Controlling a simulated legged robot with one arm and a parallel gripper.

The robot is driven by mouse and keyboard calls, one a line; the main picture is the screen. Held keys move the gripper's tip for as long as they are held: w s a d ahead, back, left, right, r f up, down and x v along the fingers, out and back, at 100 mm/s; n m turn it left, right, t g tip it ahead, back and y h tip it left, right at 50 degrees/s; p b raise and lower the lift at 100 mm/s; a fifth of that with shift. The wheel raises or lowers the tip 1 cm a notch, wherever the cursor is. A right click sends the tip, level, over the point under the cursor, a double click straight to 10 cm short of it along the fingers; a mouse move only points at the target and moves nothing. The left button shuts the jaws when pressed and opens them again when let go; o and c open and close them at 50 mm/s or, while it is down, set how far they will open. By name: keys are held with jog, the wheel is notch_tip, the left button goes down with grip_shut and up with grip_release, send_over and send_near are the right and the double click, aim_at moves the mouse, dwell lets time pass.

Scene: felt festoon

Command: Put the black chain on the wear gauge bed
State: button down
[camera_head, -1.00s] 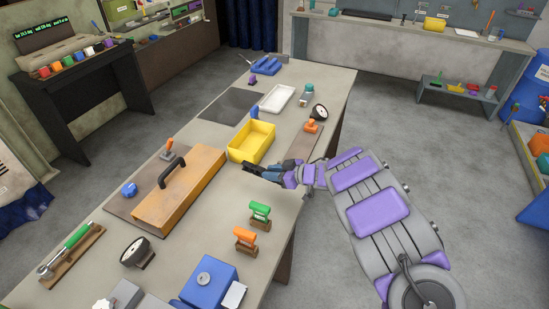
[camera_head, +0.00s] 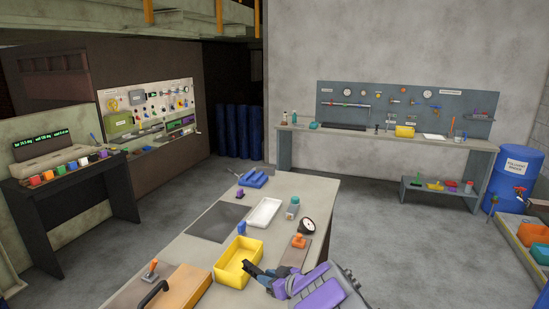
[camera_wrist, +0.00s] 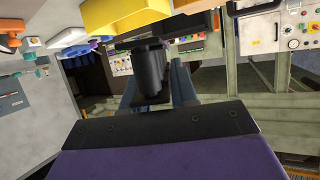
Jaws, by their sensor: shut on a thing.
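My gripper (camera_head: 258,273) shows at the bottom of the head view, beside the right end of the yellow tray (camera_head: 222,270). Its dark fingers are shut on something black. In the wrist view the gripper (camera_wrist: 155,80) shows a black piece (camera_wrist: 150,70) between bluish-grey fingers, likely the black chain; no links can be made out. The held thing is too small to tell apart in the head view. I cannot tell which surface is the wear gauge bed; a dark flat plate (camera_head: 217,222) lies on the near table left of a white tray (camera_head: 264,212).
On the near table (camera_head: 318,192) stand a blue holder (camera_head: 253,179), a round dial (camera_head: 307,227) and an orange-handled tool (camera_head: 298,241). A long bench (camera_head: 380,138) stands at the back wall and a black stand (camera_head: 75,180) at left. Open floor (camera_head: 395,225) lies right of the table.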

jog(key=s+d+m+t+h+b, duration=0.4)
jog(key=d+m+h, duration=0.55)
jog(key=d, duration=0.65)
jog(key=w+a+f+n+g+y, duration=0.1)
jog(key=a+f+n+g+y, duration=0.2)
jog(key=a+n+y, duration=0.3)
jog(key=w+a+f+n+g+y+p, duration=0.1)
jog(key=a+f+n+g+y, duration=0.2)
jog(key=a, duration=0.9)
jog(key=shift+a+f+n+g+y, duration=0.2)
jog(key=shift+n+g+y, duration=0.5)
jog(key=shift+n+y, duration=1.2)
jog(key=shift+n+h, duration=0.35)
jog(key=shift+f+b, duration=1.15)
jog(key=shift+f, duration=3.6)
jog(key=shift+f, duration=0.1)
